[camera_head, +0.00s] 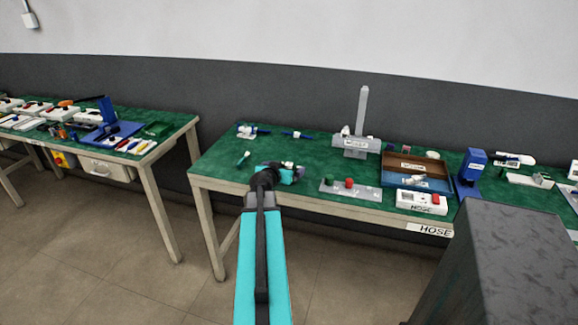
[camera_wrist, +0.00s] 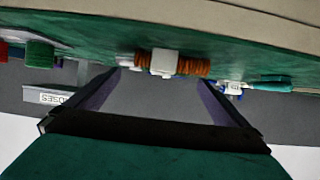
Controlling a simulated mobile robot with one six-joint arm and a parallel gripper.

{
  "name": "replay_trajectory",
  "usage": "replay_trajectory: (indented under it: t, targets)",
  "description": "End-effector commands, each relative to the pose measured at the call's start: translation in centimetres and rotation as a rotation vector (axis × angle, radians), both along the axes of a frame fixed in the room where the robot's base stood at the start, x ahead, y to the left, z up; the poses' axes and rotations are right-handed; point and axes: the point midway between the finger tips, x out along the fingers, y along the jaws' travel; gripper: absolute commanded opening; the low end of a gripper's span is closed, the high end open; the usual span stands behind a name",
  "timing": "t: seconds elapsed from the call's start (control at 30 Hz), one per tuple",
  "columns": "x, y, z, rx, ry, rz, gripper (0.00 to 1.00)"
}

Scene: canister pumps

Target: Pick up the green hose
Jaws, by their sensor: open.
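A small green hose (camera_head: 243,157) lies at the left front of the green-topped table, left of my gripper (camera_head: 296,173). In the wrist view, what looks like the same green hose (camera_wrist: 272,86) shows at the right edge, outside the fingers. My gripper (camera_wrist: 159,78) is open and empty over the table. An orange coiled hose with a white middle (camera_wrist: 164,63) shows beyond the fingertips, between them. In the head view my gripper hides most of that spot; only a small white piece (camera_head: 288,164) shows.
A grey plate (camera_head: 336,191) with a green block (camera_head: 330,181) and a red block (camera_head: 349,183) is right of my gripper. Blue-and-white parts (camera_head: 252,131) lie at the back left.

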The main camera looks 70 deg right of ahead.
Motion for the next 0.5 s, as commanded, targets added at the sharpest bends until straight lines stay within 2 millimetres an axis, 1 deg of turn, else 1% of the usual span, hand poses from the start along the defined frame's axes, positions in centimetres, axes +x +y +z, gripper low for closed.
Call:
replay_trajectory:
  t: [0.03,0.2,0.33,0.5]
  targets:
    - [0.0,-0.7,0.1,0.0,0.0,-0.001,1.0]
    - [0.0,-2.0,-0.6,0.001,0.0,-0.001,1.0]
    - [0.1,-2.7,-1.0,0.0,0.0,0.0,1.0]
    - [0.1,-2.9,-1.1,-0.001,0.0,0.001,1.0]
